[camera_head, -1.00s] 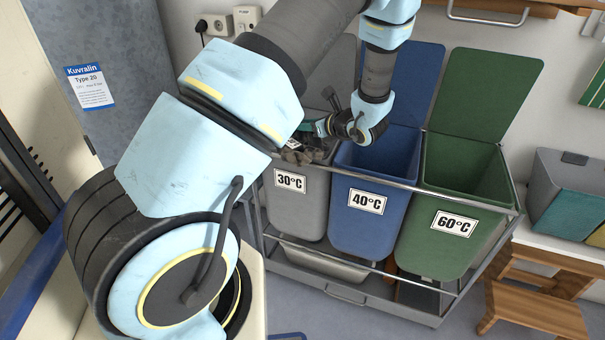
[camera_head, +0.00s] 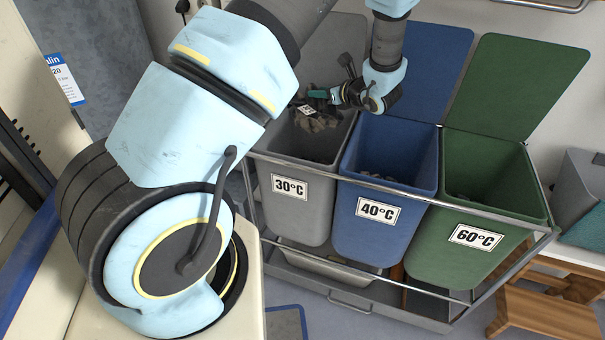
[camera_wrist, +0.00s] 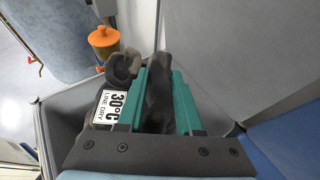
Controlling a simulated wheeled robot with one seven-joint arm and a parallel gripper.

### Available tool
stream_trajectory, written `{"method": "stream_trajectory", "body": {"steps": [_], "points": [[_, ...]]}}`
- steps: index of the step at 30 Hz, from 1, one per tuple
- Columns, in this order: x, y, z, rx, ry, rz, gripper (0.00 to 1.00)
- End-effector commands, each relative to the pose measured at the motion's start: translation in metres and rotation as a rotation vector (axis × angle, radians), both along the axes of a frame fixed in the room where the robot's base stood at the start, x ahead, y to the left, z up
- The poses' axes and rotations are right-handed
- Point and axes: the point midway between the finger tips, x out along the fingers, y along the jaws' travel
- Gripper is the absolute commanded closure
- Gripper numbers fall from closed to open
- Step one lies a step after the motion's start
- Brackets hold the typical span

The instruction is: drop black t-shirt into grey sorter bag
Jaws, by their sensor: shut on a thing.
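My gripper (camera_head: 318,94) is over the open mouth of the grey sorter bag (camera_head: 310,222), marked 30°C. It is shut on a dark, crumpled cloth, the black t-shirt (camera_head: 320,123), which hangs from the fingers at the bag's opening. In the wrist view the t-shirt (camera_wrist: 158,97) is pinched between the two teal fingers (camera_wrist: 156,66). The grey bag's rim (camera_wrist: 50,118) surrounds the cloth in that view. How far the cloth reaches below the rim is hard to tell.
The blue 40°C bag (camera_head: 370,235) and green 60°C bag (camera_head: 455,250) stand to the right in the same metal frame (camera_head: 400,186), with cloth inside. Their lids stand open behind. A wooden step stool (camera_head: 545,312) is at the lower right.

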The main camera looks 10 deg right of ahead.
Motion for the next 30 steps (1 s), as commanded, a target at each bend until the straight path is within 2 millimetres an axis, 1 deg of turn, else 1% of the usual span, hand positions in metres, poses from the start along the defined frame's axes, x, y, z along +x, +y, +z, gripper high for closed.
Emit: {"method": "stream_trajectory", "body": {"steps": [1,6,12,15,22,23,30], "points": [[0.0,0.0,-0.008,0.001,0.001,0.001,1.0],[0.0,0.0,-0.028,0.001,0.0,0.0,1.0],[0.0,0.001,-0.047,0.0,0.0,0.001,1.0],[0.0,0.001,-0.05,0.0,0.0,0.001,1.0],[0.0,0.0,-0.05,-0.001,0.0,0.0,1.0],[0.0,0.0,-0.05,-0.001,0.0,0.0,0.64],[0.0,0.0,-0.05,-0.001,0.0,0.0,0.37]]}}
